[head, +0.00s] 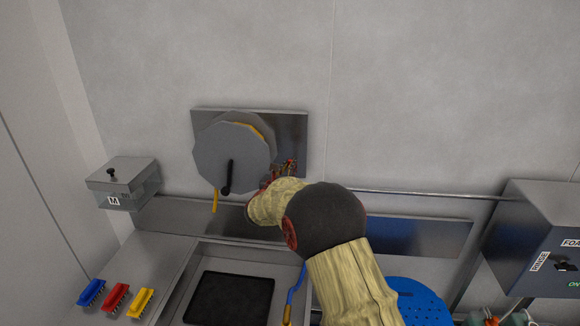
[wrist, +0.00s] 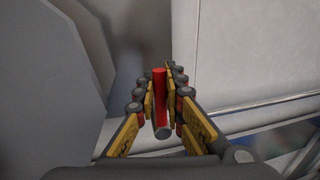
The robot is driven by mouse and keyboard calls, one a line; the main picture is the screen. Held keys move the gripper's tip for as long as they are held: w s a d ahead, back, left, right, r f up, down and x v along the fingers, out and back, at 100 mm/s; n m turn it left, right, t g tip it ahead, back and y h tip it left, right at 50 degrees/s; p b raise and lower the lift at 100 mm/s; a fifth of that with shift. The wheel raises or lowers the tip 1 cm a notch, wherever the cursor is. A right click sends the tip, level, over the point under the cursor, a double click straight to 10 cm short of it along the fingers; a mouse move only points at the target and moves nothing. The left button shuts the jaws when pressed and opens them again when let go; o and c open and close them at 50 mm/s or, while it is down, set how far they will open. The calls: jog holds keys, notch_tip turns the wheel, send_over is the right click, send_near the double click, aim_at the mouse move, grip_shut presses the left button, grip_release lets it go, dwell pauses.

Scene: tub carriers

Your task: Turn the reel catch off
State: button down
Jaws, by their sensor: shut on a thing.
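The reel (head: 232,155) is a grey disc with a yellow hose wound behind it and a black crank handle on its face, mounted on a metal wall plate. In the wrist view the reel (wrist: 45,85) fills the left side. The reel catch (wrist: 160,98) looks like a red bar with a dark end, between my fingers. My gripper (wrist: 163,100) is shut on this bar, with yellow finger pads on both sides. In the head view my gripper (head: 285,172) is just right of the reel, and my arm hides much of it and the catch.
A sink with a black mat (head: 230,298) lies below the reel. Blue, red and yellow brushes (head: 115,299) lie at the left. A lidded box (head: 122,183) is on the left wall. A control box (head: 540,240) and a blue round item (head: 418,302) are at the right.

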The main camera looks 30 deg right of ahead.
jog(key=shift+w+a+f+n+t+b, duration=0.15)
jog(key=shift+w+a+n+b, duration=0.2)
jog(key=shift+n, duration=0.4)
jog(key=shift+w+a+n+t+b, duration=0.15)
jog(key=shift+a+n, duration=0.25)
jog(key=shift+n, duration=0.4)
jog(key=shift+w+a+f+n+t+b, duration=0.1)
jog(key=shift+w+a+n+b, duration=0.25)
jog(key=shift+n, duration=0.4)
jog(key=c, duration=2)
grip_release()
jog(key=shift+a, duration=0.1)
jog(key=shift+o, duration=0.5)
jog(key=shift+s, duration=0.15)
